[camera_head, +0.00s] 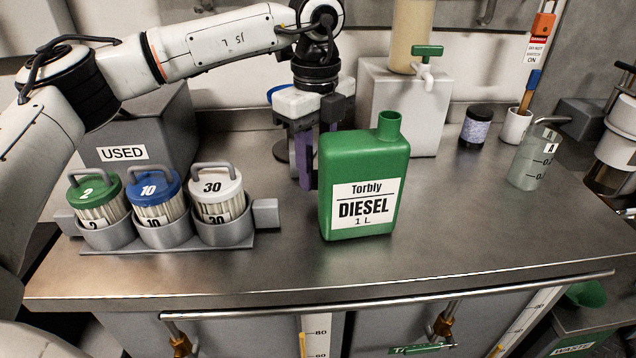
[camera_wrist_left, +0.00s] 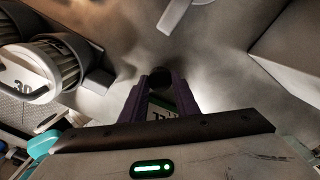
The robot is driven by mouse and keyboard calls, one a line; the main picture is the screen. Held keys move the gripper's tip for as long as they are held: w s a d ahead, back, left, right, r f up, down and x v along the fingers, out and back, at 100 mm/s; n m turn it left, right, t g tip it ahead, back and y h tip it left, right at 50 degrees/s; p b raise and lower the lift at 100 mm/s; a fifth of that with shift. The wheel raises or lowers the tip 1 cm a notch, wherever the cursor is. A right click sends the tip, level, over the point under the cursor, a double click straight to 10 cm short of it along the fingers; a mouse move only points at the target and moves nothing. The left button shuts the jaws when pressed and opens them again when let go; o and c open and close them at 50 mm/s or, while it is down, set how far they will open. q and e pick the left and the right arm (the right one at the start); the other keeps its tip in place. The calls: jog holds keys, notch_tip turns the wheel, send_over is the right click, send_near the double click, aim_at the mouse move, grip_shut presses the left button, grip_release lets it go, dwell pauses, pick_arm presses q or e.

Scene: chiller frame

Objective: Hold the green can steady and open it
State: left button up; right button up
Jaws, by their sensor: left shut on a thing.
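The green can (camera_head: 362,190), labelled Torbly DIESEL 1 L, stands upright on the steel counter. Its green neck (camera_head: 388,124) rises at the top right; I cannot tell whether a cap is on it. My right gripper is not in view.
A grey holder (camera_head: 165,236) with green, blue and white filters stands left, before a grey USED box (camera_head: 130,152). A pale block (camera_head: 430,105) with a green-handled tap stands behind the can. A clear beaker (camera_head: 533,160) stands right. The counter's front (camera_head: 400,270) is clear.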

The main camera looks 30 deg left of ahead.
pick_arm(q)
jog(key=shift+f, duration=1.6)
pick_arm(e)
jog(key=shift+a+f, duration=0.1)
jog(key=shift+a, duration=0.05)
pick_arm(q)
jog(key=shift+f, duration=0.1)
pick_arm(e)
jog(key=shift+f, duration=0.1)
pick_arm(q)
jog(key=o, duration=1.2)
jog(key=shift+r, duration=0.5)
notch_tip(320, 180, up, 11)
jog(key=shift+r+p, duration=0.2)
jog(key=shift+p, duration=0.65)
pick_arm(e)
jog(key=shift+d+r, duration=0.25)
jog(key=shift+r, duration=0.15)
